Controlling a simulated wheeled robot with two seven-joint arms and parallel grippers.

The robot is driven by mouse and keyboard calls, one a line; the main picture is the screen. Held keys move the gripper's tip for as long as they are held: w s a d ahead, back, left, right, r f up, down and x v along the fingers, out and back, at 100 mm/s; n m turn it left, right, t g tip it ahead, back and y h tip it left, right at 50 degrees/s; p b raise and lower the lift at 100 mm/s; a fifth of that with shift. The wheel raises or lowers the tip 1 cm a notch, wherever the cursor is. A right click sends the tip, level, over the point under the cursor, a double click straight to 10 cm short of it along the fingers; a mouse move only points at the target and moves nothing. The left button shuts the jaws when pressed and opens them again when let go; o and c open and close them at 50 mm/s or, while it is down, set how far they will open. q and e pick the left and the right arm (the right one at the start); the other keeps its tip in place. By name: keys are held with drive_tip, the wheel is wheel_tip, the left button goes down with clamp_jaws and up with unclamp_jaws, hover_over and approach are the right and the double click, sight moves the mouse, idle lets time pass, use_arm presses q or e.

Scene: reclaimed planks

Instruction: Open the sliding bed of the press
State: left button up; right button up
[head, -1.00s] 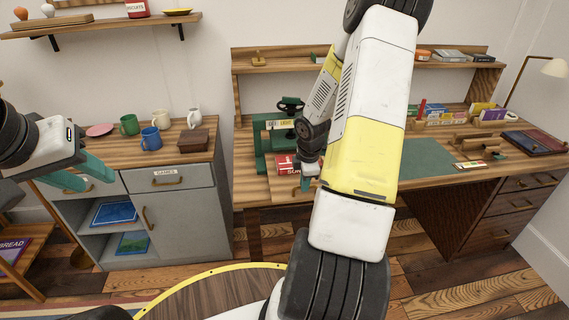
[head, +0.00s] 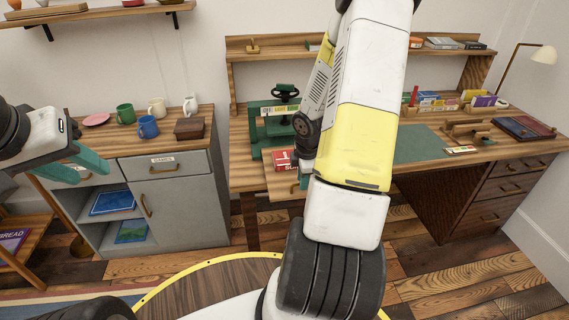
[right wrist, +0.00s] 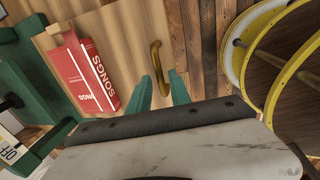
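The green press (head: 272,128) stands on the left part of the desk, with a dark handwheel on top. Its wooden sliding bed (head: 278,184) sticks out past the desk's front edge and carries a red SONGS box (head: 283,160), also seen in the right wrist view (right wrist: 88,72). The bed's brass handle (right wrist: 155,54) is at its outer edge. In the head view my arm hides most of this gripper. My left gripper (head: 88,160) is open and empty beside the grey cabinet.
The grey cabinet (head: 190,185) at the left bears mugs, a pink plate and a brown box (head: 189,127). A green mat (head: 418,144) and a wooden tool lie right of my right arm on the desk. Plank floor is clear in front of the desk.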

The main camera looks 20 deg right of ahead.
drive_tip(key=shift+o, duration=0.2)
wheel_tip(320, 180, up, 8)
drive_tip(key=s, duration=0.1)
drive_tip(key=shift+s+a+f, duration=0.2)
drive_tip(key=shift+s, duration=0.05)
idle(0.5)
drive_tip(key=s+a+r+m+t, duration=0.15)
drive_tip(key=a+r+m, duration=0.25)
drive_tip(key=r, duration=0.4)
drive_tip(key=s+a+r+m, duration=0.3)
drive_tip(key=a+r, duration=0.2)
drive_tip(key=r, duration=0.2)
drive_tip(key=s+a+r+m+t+y, duration=0.2)
drive_tip(key=s+a+r+m, duration=0.5)
drive_tip(key=s+a+r, duration=0.2)
drive_tip(key=shift+s+a+m+y, duration=0.25)
drive_tip(key=shift+s+m+y, duration=0.05)
drive_tip(key=shift+s+m, duration=0.15)
drive_tip(key=shift+d+t, duration=0.1)
drive_tip(key=shift+t, duration=0.15)
